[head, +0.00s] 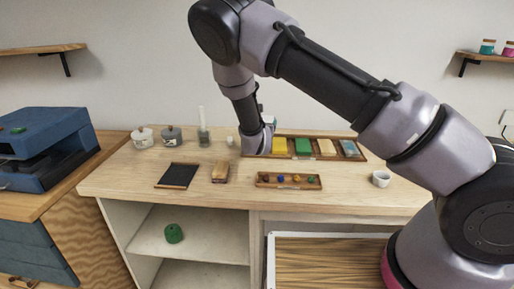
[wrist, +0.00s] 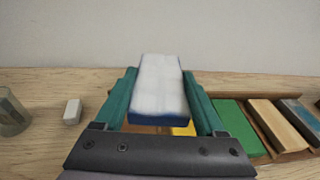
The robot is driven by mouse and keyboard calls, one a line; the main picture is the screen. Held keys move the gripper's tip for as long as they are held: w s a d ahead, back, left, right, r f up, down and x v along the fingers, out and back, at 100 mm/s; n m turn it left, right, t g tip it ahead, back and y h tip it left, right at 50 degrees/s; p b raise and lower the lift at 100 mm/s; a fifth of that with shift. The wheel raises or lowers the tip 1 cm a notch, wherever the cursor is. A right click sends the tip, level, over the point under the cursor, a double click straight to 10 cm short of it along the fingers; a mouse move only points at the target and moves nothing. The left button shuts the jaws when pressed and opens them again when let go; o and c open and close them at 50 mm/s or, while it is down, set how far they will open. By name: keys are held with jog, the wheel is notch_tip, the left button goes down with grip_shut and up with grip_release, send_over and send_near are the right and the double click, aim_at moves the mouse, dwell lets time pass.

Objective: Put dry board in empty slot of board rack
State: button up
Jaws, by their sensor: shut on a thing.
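My gripper (head: 266,130) is shut on a block-like board (wrist: 160,82), white on its broad face with a blue lower edge. In the wrist view the board stands between the teal fingers, its white face towards the camera. The long wooden board rack (head: 330,159) lies at the back of the bench. It holds a yellow board (head: 279,146), a green board (head: 303,147), a beige board (head: 327,147) and a blue-grey board (head: 350,149). My gripper is above the rack's left end and hides it, so I cannot tell whether a slot there is empty.
A small wooden tray (head: 262,183) with several little coloured pieces lies in front of the rack. A dark slate (head: 178,175), a wooden block (head: 220,173), a glass jar (head: 203,134) and lidded pots (head: 172,135) stand left.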

jog(key=shift+n+y, duration=0.5)
jog(key=shift+y, duration=0.2)
jog(key=a+f, duration=0.3)
jog(key=f, duration=0.2)
jog(key=shift+s+a, duration=0.1)
jog(key=shift+a, duration=0.3)
jog(key=shift+f, duration=2.15)
jog(key=shift+f, duration=0.15)
jog(key=o, duration=1.5)
